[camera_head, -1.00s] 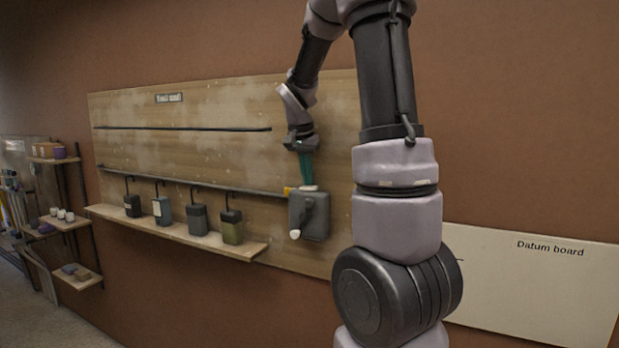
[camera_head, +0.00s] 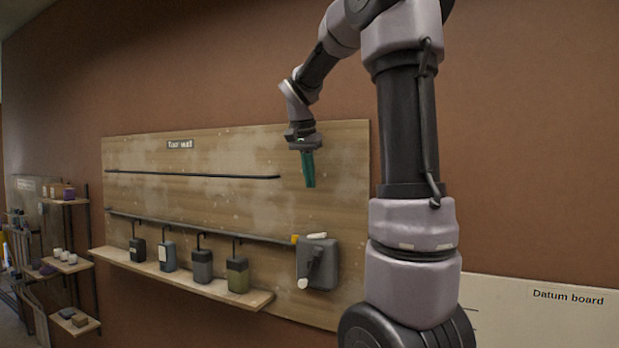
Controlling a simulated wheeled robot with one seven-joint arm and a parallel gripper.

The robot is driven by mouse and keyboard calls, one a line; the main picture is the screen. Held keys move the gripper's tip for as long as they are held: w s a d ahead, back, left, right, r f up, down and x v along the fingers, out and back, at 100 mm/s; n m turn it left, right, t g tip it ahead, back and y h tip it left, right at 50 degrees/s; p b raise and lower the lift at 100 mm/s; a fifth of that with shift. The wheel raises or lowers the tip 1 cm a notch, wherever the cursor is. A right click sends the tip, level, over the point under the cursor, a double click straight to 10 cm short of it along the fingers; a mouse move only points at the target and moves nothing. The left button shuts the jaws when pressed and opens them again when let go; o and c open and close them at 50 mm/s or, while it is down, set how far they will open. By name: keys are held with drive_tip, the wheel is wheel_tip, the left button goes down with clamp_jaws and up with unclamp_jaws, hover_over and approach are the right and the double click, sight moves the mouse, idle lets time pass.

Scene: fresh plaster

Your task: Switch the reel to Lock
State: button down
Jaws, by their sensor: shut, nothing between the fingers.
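The reel (camera_head: 322,266) is a dark grey box on the lower right of the wooden board. A white piece lies on its top, a white knob-like end shows at its lower left, and a yellow-orange piece sits at its upper left. A dark lever-like shape runs down its front. I cannot read any Lock marking or tell the switch setting. My gripper (camera_head: 308,180) has teal fingers pointing down, shut and empty. It is above the reel and slightly left of it, apart from it with a clear gap.
The wooden board (camera_head: 225,200) carries two dark rails. Several small containers hang over a wooden shelf (camera_head: 180,282) left of the reel. A rack (camera_head: 68,257) with small items stands at far left. A pale datum board (camera_head: 540,318) is at right. The wall between gripper and reel is clear.

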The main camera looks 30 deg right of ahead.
sight(321, 233)
drive_tip(key=shift+r, duration=0.25)
drive_tip(key=shift+r+g+h, duration=0.15)
drive_tip(key=shift+g+h, duration=0.15)
drive_tip(key=shift+h, duration=0.1)
drive_tip(key=x, duration=0.9)
drive_tip(key=s+x, duration=0.1)
drive_tip(key=x, duration=0.3)
drive_tip(key=shift+a+f, duration=0.3)
drive_tip(key=shift+s+f, duration=0.1)
drive_tip(key=shift+f, duration=0.15)
